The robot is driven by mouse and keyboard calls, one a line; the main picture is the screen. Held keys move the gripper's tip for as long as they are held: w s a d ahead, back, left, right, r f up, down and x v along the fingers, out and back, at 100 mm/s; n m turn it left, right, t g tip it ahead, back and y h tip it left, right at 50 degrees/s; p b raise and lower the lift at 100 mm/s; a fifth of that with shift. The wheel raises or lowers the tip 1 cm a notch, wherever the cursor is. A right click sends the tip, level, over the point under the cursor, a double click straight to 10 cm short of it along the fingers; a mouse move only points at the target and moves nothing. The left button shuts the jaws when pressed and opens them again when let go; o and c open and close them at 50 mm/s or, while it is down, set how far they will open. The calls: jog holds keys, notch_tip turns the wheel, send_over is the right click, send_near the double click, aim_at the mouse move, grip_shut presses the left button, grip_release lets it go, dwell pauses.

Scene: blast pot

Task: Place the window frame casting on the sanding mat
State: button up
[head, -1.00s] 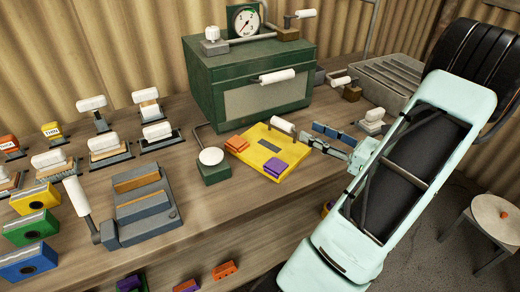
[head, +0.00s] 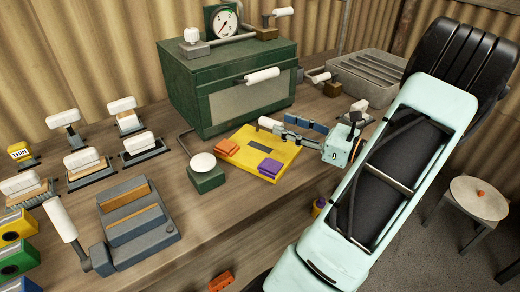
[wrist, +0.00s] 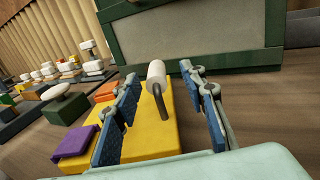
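My gripper (head: 282,124) is open above the far right part of a flat yellow board (head: 235,153). In the wrist view my gripper's blue-padded fingers (wrist: 165,108) stand apart on either side of a white cylindrical handle (wrist: 156,74) on a bent dark rod. I cannot tell whether they touch it. The handle also shows in the head view (head: 270,124). An orange block (head: 228,146) and a purple block (head: 271,168) lie on the board. I cannot make out for certain which thing is the window frame casting or which is the sanding mat.
A green cabinet (head: 185,85) with a gauge on top stands behind the board. A white-knobbed block (head: 204,168) is left of it, and a grey stepped fixture (head: 140,222) further left. A grey ribbed tray (head: 368,72) is at back right. Bare bench lies in front.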

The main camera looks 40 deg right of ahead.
aim_at(271, 120)
jog(key=x, duration=0.5)
jog(key=shift+a+f+b, duration=0.2)
jog(key=shift+a+b, duration=0.1)
jog(key=shift+b, duration=0.1)
jog(key=shift+c, duration=0.6)
grip_shut()
jog(key=shift+r, duration=0.2)
